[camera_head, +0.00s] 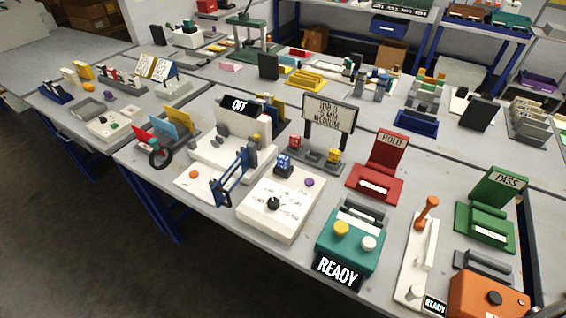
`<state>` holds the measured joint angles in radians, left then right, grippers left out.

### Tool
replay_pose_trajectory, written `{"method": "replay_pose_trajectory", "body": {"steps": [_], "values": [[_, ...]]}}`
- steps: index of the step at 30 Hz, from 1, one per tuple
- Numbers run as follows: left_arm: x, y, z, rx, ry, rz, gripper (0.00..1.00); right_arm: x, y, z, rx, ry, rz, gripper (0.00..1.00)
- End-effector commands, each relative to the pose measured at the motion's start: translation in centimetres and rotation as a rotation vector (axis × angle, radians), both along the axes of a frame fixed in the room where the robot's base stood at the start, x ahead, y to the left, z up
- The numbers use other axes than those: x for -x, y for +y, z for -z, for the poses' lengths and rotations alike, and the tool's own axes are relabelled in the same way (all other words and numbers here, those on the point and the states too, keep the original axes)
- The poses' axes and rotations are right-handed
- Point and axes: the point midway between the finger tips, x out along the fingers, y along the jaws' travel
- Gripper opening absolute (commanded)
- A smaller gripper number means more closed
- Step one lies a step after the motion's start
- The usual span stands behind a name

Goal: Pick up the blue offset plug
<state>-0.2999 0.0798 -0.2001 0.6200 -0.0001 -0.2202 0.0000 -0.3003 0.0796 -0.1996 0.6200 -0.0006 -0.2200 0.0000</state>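A small blue block with pale marks (284,161), which looks like the blue offset plug, sits on a dark base at the back of a white box (268,222). The box also carries a black knob (274,203) and a purple button (309,182). Behind it, a red block (295,142) and a yellow block (334,155) of similar size stand on a grey rack (318,158). Neither of my grippers is in view.
A blue frame (229,180) stands just left of the white box. A red HOLD stand (380,170) and a teal READY box (350,243) stand to the right. The table is crowded.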

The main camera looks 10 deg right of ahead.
Motion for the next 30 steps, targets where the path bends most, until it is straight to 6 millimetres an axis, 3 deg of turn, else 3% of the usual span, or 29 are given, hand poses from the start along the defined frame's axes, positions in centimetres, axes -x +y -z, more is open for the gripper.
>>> {"method": "replay_pose_trajectory", "body": {"steps": [12,13,23,30], "values": [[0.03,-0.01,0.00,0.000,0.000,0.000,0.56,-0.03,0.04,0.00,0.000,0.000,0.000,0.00],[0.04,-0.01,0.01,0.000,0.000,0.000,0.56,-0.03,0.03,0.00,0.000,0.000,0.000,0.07],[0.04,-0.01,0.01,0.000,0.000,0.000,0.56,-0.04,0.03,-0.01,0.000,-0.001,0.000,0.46],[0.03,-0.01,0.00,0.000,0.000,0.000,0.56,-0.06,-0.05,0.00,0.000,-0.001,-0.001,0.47]]}}
